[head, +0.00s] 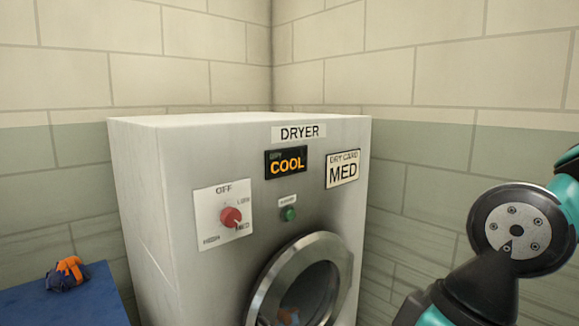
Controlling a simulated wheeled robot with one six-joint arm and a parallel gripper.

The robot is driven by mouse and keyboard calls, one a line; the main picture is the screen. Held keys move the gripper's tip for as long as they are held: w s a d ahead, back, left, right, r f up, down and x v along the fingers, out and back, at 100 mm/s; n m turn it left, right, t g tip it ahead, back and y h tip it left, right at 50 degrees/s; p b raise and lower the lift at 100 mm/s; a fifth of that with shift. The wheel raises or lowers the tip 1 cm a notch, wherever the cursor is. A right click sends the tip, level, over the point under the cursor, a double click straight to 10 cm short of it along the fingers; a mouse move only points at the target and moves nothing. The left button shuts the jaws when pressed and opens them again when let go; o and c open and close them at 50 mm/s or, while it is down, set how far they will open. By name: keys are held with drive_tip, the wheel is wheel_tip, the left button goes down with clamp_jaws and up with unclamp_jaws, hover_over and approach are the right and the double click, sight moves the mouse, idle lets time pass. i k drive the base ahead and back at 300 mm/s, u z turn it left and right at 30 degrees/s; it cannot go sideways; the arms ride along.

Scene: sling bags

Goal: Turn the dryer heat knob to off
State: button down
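The dryer (180,270) is a pale box-shaped machine in the middle of the head view. Its red heat knob (231,218) sits on a white plate (208,205) at the left of the front. The plate reads OFF at the top, LOW at the upper right, MED at the lower right and HIGH at the lower left. The knob's pointer appears turned to the lower right, towards MED. My arm shows at the right, apart from the dryer. My gripper is out of view, and nothing touches the knob.
A dark display (286,162) reads COOL, beside a card (342,170) reading MED. A green button (289,214) sits above the round door (262,300). A blue surface (75,300) at the left holds an orange and dark blue bundle (68,274). Block walls stand behind.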

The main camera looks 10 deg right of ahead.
sight(230, 216)
drive_tip(key=z, duration=0.05)
drive_tip(key=k, duration=1.2)
drive_tip(key=u, duration=0.9)
drive_tip(key=i, duration=1.3)
drive_tip(key=z, duration=0.65)
